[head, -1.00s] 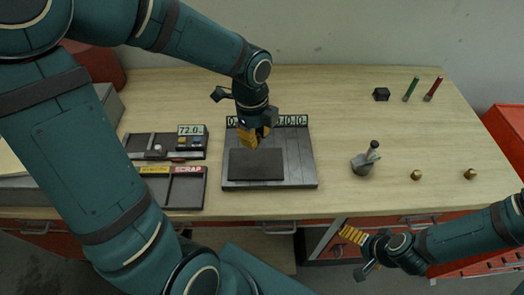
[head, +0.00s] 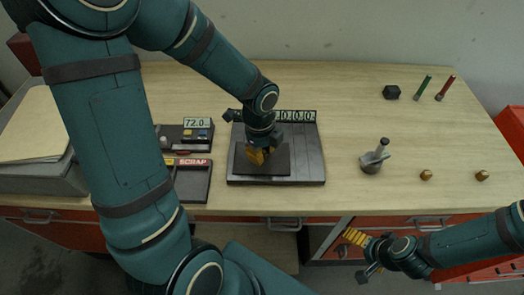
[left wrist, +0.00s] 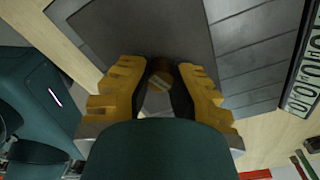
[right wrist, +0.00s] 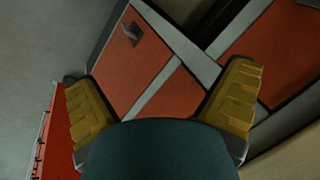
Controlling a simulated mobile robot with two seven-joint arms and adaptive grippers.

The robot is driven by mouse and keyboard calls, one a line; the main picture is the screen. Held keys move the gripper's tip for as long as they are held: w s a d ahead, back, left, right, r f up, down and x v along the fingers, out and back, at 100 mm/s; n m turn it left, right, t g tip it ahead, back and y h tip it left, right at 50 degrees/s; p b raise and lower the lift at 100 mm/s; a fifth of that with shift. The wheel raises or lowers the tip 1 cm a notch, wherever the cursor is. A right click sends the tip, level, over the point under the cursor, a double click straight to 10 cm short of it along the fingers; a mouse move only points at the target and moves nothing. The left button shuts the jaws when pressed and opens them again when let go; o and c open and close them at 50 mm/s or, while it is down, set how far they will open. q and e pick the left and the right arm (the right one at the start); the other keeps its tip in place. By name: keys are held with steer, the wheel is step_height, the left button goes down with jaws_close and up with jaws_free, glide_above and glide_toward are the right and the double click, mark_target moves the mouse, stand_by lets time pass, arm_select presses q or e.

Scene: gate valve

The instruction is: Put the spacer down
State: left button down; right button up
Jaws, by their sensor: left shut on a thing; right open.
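My left gripper (head: 258,157) is over the dark flat pad (head: 279,163) on the grey grooved board in the head view. Its yellow fingers hide what they hold there. In the left wrist view the fingers (left wrist: 160,82) are shut on a small brownish, metallic round piece (left wrist: 160,66), the likely spacer, largely hidden between them. The dark pad lies just beyond it; I cannot tell whether the piece touches it. My right gripper (head: 358,247) is open and empty in front of the bench. In the right wrist view its fingers (right wrist: 165,100) stand wide apart.
The grooved board (head: 309,160) has a digit display at its back. Trays, one labelled SCRAP (head: 194,162), lie left of it. A grey metal part (head: 373,162), two brass pieces (head: 426,175), a black cube (head: 392,92) and two pens stand right. Bench between is clear.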

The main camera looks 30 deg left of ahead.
arm_select(q)
steer(key=shift+f, duration=0.2)
steer(key=c, duration=1)
jaws_free()
steer(key=shift+r, duration=0.1)
steer(key=shift+r, duration=0.1)
steer(key=shift+r, duration=0.3)
step_height(320, 180, up, 12)
steer(key=p, duration=0.2)
steer(key=shift+a+f+p, duration=0.25)
steer(key=shift+a+p, duration=0.1)
